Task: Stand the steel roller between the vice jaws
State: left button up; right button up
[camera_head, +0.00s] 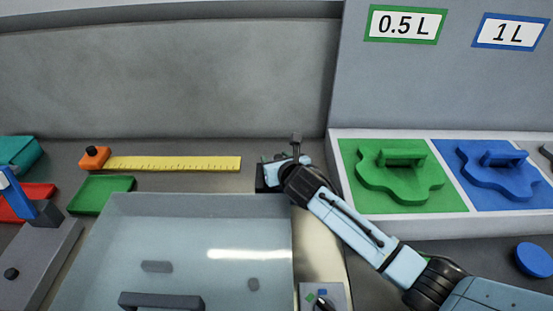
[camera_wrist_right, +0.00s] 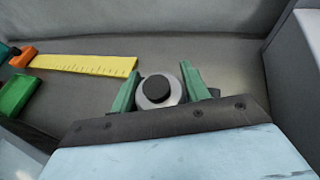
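My right gripper (camera_head: 280,168) is at the back of the bench, right of the yellow ruler. In the right wrist view its two green fingers (camera_wrist_right: 160,88) stand on either side of the steel roller (camera_wrist_right: 173,99), a round grey piece with a black cap, and appear to touch it. The roller looks upright, seen from its top end; its lower part is hidden. Dark blocks show beside the fingers, but I cannot tell whether they belong to the vice. The vice jaws cannot be made out clearly in either view. My left gripper is not in view.
A yellow ruler (camera_head: 175,163) with an orange end block (camera_head: 95,160) lies left of my right gripper. A large glossy grey box (camera_head: 215,211) fills the front. Green (camera_head: 400,172) and blue (camera_head: 508,174) pieces sit in a white-edged tray at right. A back wall stands close behind.

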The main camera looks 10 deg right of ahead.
jog(key=o, duration=0.4)
jog(key=shift+c, duration=0.2)
jog(key=shift+s+r, duration=0.15)
jog(key=shift+r, duration=0.05)
jog(key=p+v, duration=0.2)
jog(key=v, duration=0.9)
jog(key=shift+s+r, duration=0.2)
jog(key=shift+s, duration=0.1)
